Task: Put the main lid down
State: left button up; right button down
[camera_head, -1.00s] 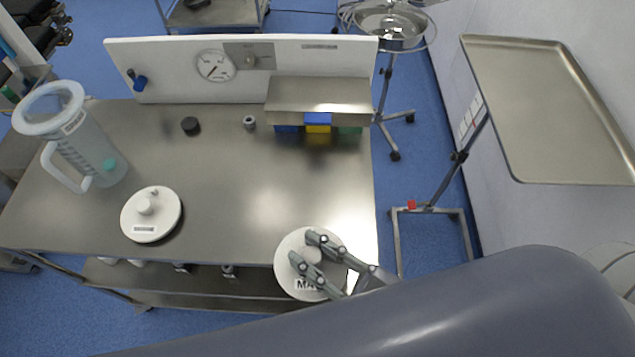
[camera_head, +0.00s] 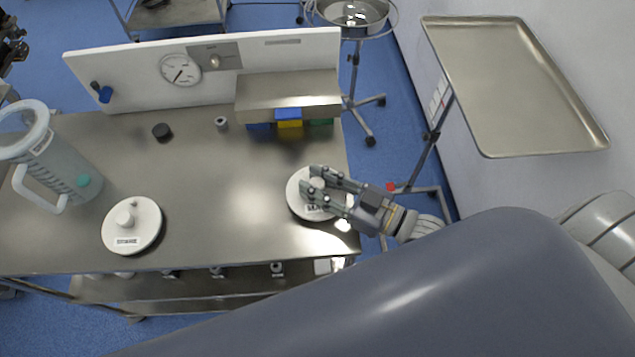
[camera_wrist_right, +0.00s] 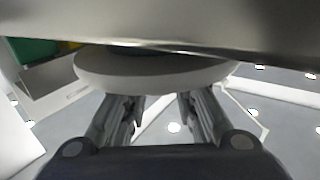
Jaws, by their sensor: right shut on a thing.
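The main lid (camera_head: 301,205) is a white round disc with a knob and a dark-lettered label, partly covered by my fingers. It is over the right part of the steel table top (camera_head: 225,190). My right gripper (camera_head: 318,188) is shut on its knob. In the right wrist view the lid (camera_wrist_right: 150,72) spans the top between the two fingers (camera_wrist_right: 160,105). I cannot tell whether its underside touches the table. A second white lid (camera_head: 140,232), with its own knob and label, lies on the table at the front left. My left gripper is not in view.
A clear jug (camera_head: 62,165) with a handle stands at the left. A steel box (camera_head: 288,92) with blue, yellow and green blocks is behind the lid. A black cap (camera_head: 161,131) and a small grey piece (camera_head: 221,123) lie further back. The table's middle is clear.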

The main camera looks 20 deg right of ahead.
jog(key=shift+f, duration=0.25)
jog(key=shift+f, duration=0.2)
jog(key=c, duration=1.3)
grip_release()
jog(key=shift+r, duration=0.1)
jog(key=shift+s+r, duration=0.1)
jog(key=v, duration=1.2)
jog(key=shift+b, duration=0.4)
